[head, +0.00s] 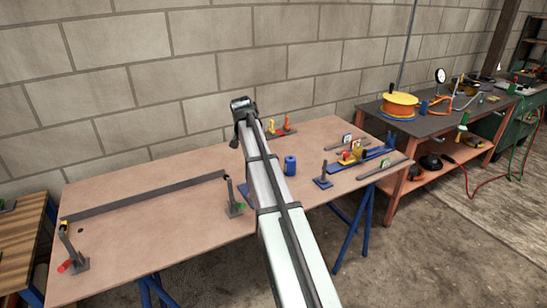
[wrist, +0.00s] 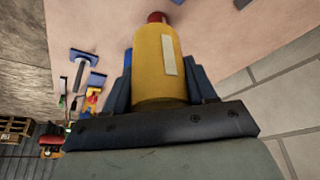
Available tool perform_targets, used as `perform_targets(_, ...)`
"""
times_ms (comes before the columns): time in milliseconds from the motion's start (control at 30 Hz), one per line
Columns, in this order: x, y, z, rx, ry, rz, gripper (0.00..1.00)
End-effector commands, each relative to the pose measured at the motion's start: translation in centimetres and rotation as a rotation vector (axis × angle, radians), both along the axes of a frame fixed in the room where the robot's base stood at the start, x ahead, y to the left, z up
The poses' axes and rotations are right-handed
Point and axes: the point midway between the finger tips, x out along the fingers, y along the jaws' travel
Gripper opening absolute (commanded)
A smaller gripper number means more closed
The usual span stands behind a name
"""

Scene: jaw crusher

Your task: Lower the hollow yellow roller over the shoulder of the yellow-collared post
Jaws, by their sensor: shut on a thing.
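The yellow roller (wrist: 155,65) fills the middle of the wrist view, with a pale strip along its side. My gripper (wrist: 158,85) is shut on it, with a dark blue finger on each side. A red rounded piece (wrist: 156,17) shows just past the roller's far end; I cannot tell whether it is inside the roller or beyond it. In the head view my arm hides the gripper and roller. A small yellow upright piece (head: 271,127) stands at the back of the table beside an orange-red one (head: 287,122).
The brown table (head: 150,195) stands against a block wall. A blue cylinder (head: 290,165) stands right of my arm. Dark posts on feet and a long dark bar (head: 145,195) occupy the left. Fixtures with red and yellow parts (head: 352,154) sit at the right.

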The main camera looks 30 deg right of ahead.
Motion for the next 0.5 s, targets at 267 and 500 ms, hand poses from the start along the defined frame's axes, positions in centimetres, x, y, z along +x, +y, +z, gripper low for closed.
perform_targets(267,-1.2,1.9,2.7,-0.002,0.001,-0.087,0.13)
perform_targets(500,-2.1,1.8,2.4,-0.001,0.0,-0.171,0.13)
